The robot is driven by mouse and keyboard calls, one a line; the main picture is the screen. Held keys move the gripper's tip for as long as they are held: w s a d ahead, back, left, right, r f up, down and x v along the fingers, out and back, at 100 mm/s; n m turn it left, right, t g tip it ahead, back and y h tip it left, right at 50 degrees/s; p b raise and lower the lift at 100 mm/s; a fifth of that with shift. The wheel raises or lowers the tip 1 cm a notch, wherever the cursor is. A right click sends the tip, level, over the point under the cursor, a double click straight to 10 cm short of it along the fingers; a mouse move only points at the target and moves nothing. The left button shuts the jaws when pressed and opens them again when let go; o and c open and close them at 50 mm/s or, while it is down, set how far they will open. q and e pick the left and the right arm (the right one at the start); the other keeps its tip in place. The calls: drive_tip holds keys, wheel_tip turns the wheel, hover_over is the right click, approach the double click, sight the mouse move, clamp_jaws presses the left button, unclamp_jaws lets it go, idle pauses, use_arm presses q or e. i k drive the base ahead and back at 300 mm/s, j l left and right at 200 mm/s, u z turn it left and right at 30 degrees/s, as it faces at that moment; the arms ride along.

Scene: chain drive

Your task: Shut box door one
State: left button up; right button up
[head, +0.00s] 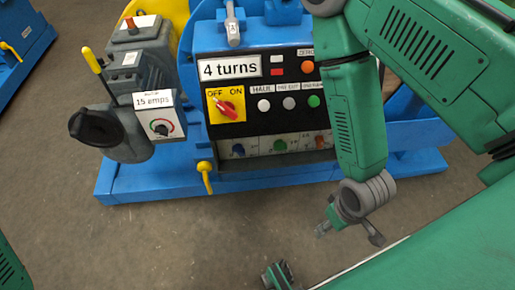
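I cannot make out an open door marked one. The blue machine's control box (256,92) has a dark front panel with a "4 turns" label, a yellow OFF/ON plate with a red switch (227,107), and several buttons. Left of it is a grey box (128,75) with a "15 amps" dial plate (158,122). My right gripper (349,234) hangs from the green arm in front of the machine's lower right part. Its fingers look spread and empty, apart from the machine.
The blue base (130,187) runs along the floor. A yellow-handled lever (205,177) sticks out at its front, and another yellow lever (92,60) stands at the left. My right arm hides the machine's right part. The concrete floor (130,245) in front is mostly clear.

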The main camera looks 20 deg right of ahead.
sight(426, 133)
drive_tip(key=z, duration=2.15)
drive_tip(key=i+l+z, duration=0.2)
drive_tip(key=i, duration=0.25)
drive_tip(key=i+l+z, duration=0.2)
drive_tip(key=i, duration=0.25)
drive_tip(key=i+l+z, duration=0.25)
drive_tip(key=i, duration=0.7)
